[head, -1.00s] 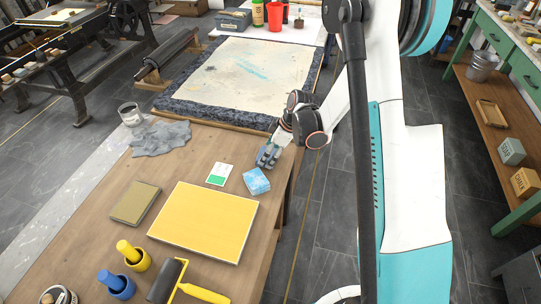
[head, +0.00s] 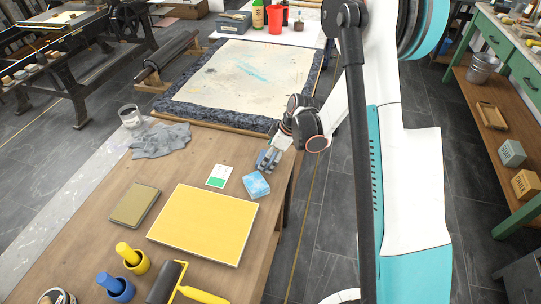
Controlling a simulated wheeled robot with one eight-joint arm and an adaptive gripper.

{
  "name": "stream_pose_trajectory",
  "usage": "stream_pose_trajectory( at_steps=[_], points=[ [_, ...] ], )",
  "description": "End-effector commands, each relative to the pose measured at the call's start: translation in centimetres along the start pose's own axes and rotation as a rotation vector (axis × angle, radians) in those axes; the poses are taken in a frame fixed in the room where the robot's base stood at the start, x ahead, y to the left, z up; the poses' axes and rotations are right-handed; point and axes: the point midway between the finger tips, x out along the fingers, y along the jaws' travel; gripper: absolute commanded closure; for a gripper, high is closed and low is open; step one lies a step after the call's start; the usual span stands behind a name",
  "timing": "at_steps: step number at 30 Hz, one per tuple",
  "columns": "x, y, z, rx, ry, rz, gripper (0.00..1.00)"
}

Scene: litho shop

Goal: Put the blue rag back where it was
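A light blue block-like piece (head: 256,185), mottled with paler patches, lies on the wooden table near its right edge. It may be the folded blue rag, but I cannot tell cloth from sponge. My gripper (head: 268,160) points down just behind it, low over the table edge, with its grey-blue fingers close to the piece. I cannot tell whether they touch it, or whether they are open or shut. A crumpled grey rag (head: 160,141) lies at the table's far left, beside a metal can (head: 130,115).
A white and green card (head: 219,176), a yellow board (head: 203,224) and an olive book-like block (head: 134,204) lie on the table (head: 185,170). A roller (head: 165,283) and yellow and blue pots stand in front. A stone slab (head: 243,75) is behind.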

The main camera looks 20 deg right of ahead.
Motion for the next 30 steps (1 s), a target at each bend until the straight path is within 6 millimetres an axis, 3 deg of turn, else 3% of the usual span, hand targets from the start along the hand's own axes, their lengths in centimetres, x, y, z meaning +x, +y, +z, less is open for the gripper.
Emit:
stream_pose_trajectory(
  at_steps=[15, 26, 30],
  points=[
    [-9.5, 0.0, -0.1, 0.002, 0.0, 0.0, 0.11],
    [-12.8, -0.3, -0.3, 0.014, -0.003, 0.007, 0.11],
    [-15.4, -1.5, -1.3, 0.076, -0.013, 0.04, 0.11]
  ],
)
